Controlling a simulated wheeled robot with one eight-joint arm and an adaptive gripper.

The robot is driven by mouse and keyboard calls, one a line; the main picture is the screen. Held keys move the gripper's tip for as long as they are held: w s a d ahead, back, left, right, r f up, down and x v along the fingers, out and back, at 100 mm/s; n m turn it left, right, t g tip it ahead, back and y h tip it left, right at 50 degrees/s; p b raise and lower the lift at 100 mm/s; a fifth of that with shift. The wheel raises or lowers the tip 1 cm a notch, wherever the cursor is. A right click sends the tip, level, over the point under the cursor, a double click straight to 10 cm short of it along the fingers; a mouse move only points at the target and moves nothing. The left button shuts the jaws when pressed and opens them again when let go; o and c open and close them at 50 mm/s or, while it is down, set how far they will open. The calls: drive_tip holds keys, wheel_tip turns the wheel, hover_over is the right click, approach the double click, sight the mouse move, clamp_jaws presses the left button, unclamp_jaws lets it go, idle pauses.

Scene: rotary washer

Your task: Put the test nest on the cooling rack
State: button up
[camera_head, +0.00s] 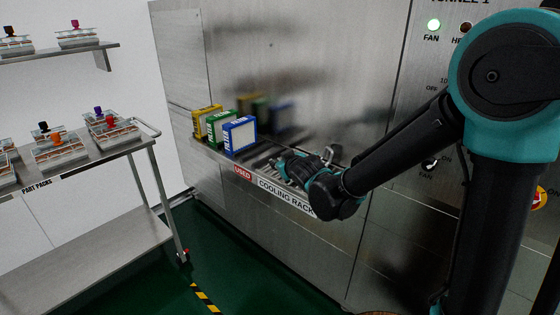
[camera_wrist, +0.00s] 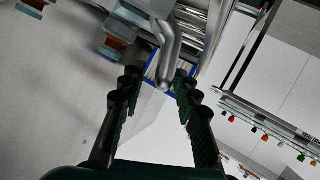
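The cooling rack (camera_head: 285,196) is a slatted metal ledge on the front of the steel machine, with its name on its front edge. My gripper (camera_head: 283,168) is low over its middle, right of the boxes. In the wrist view, my gripper (camera_wrist: 159,82) has its two black fingers apart. A bent grey metal bar (camera_wrist: 172,45) reaches towards the gap between the fingertips, with no clear contact. Grey blocks with teal and brown parts (camera_wrist: 115,46) show beside it. I cannot tell whether the bar or blocks belong to the test nest. My wrist hides part of the rack.
Yellow (camera_head: 207,122), green (camera_head: 222,130) and blue (camera_head: 240,135) boxes stand at the rack's left end, by the USED label. A cart (camera_head: 95,170) with part packs stands left. A wall shelf (camera_head: 60,52) holds more packs. Green floor lies between cart and machine.

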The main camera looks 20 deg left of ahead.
drive_tip(key=v, duration=1.2)
drive_tip(key=w+d+f+m+h, duration=0.1)
drive_tip(key=d+f+m+h, duration=0.15)
drive_tip(key=d, duration=0.55)
drive_tip(key=w+d+f+m+g+h, duration=0.15)
drive_tip(key=d+f, duration=0.25)
drive_tip(key=d, duration=0.4)
drive_tip(key=w+d+f+m+h, duration=0.1)
drive_tip(key=d+f+m+h, duration=0.15)
drive_tip(key=d, duration=0.45)
drive_tip(key=s+d+f+m+g+h, duration=0.1)
drive_tip(key=s+d+f+m+g, duration=0.1)
drive_tip(key=s+d+f, duration=0.2)
drive_tip(key=s+d+f+m+g+h, duration=0.1)
drive_tip(key=s+d+f+m+g, duration=0.1)
drive_tip(key=s+d+f, duration=0.3)
drive_tip(key=s+d+g, duration=0.1)
drive_tip(key=s+d, duration=0.3)
drive_tip(key=d, duration=0.3)
drive_tip(key=shift+d+f, duration=0.2)
drive_tip(key=shift+d, duration=0.2)
drive_tip(key=shift+m, duration=0.25)
